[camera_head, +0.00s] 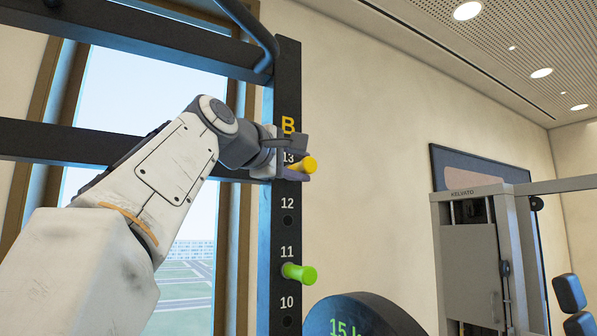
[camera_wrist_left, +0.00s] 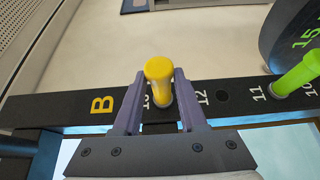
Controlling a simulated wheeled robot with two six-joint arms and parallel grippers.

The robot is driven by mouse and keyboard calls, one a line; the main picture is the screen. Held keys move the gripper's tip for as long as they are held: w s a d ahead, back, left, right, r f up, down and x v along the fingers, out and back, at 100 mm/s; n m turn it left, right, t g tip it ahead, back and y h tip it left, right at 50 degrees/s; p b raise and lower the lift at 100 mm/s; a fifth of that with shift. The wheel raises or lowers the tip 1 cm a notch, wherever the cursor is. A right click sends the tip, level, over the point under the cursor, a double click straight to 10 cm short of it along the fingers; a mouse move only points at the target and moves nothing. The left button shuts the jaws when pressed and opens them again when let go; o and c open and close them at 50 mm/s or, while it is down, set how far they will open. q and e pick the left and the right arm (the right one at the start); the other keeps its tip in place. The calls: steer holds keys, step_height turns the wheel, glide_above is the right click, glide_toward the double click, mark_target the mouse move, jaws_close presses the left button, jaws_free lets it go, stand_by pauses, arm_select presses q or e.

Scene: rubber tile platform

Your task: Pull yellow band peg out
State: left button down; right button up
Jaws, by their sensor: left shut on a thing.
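A yellow peg (camera_head: 305,164) sticks out of a dark upright post (camera_head: 288,225) near the number 13, just below a yellow letter B. My left gripper (camera_head: 294,165) is at the peg, its fingers on either side of it. In the left wrist view my left gripper (camera_wrist_left: 159,105) is shut on the yellow peg (camera_wrist_left: 159,75), whose rounded end stands out beyond the fingertips. The peg's inner end is hidden by the fingers and the post (camera_wrist_left: 232,100). My right gripper is not in view.
A green peg (camera_head: 299,273) sits lower on the post near number 11. A dark round weight plate (camera_head: 362,316) marked in green is at the bottom. Dark rack bars (camera_head: 110,146) cross behind my left arm. A grey gym machine (camera_head: 478,262) stands at the right.

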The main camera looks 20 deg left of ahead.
arm_select(q)
steer(key=shift+s+d+r, duration=0.1)
steer(key=shift+s+r, duration=0.05)
steer(key=shift+s, duration=0.05)
steer(key=shift+s+d, duration=0.75)
steer(key=shift+d, duration=0.3)
steer(key=shift+s+d, duration=0.75)
steer(key=shift+d, duration=0.3)
